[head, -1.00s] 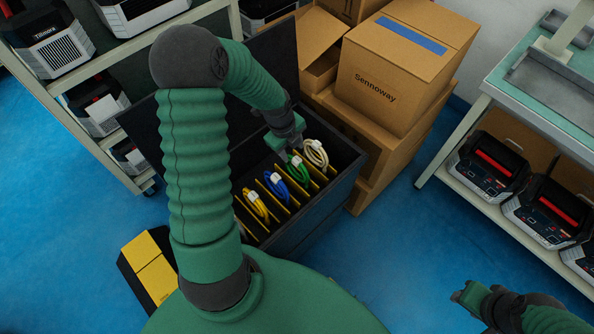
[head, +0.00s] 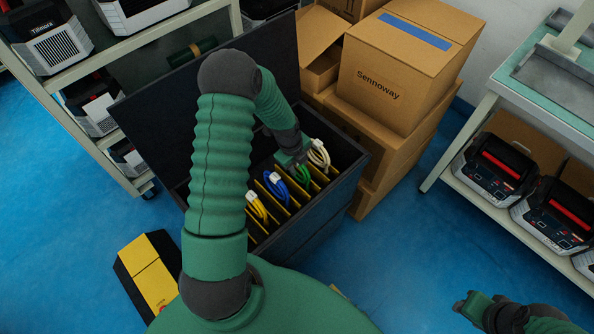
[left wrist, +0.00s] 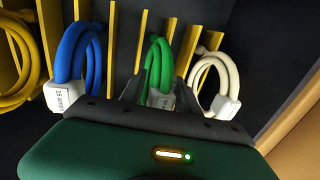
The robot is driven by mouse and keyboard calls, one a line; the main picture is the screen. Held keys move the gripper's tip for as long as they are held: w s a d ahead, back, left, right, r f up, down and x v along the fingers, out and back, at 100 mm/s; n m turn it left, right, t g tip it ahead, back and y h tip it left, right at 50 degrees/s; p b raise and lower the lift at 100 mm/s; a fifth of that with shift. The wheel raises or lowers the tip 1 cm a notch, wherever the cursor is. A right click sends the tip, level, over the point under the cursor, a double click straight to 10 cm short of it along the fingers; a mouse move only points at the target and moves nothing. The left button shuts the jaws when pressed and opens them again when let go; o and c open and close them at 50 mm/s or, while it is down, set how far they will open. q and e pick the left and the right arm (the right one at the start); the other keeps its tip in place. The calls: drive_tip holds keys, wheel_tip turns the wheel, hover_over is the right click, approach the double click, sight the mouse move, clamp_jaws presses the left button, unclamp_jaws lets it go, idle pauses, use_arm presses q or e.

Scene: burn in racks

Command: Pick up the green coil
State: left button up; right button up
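The green coil (head: 303,174) stands in a slot of the dark bin, between the blue coil and the white coil. It shows in the left wrist view (left wrist: 159,97) at the fingertips. My left gripper (head: 294,162) is down at the bin, right at the green coil. In the left wrist view its two dark fingers (left wrist: 152,82) stand apart with part of the green coil between them, and I see no clear grip on it. My right gripper (head: 468,304) is at the lower right, away from the bin; its finger gap is not clear.
The blue coil (head: 277,186), white coil (head: 319,154) and yellow coil (head: 257,206) stand close by between yellow dividers. The dark bin (head: 322,212) has a raised lid behind it. Cardboard boxes (head: 400,75) are stacked to its right. Shelves stand left and right.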

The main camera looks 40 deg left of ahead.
use_arm(q)
drive_tip(key=c, duration=0.5)
drive_tip(key=shift+d, duration=0.1)
clamp_jaws()
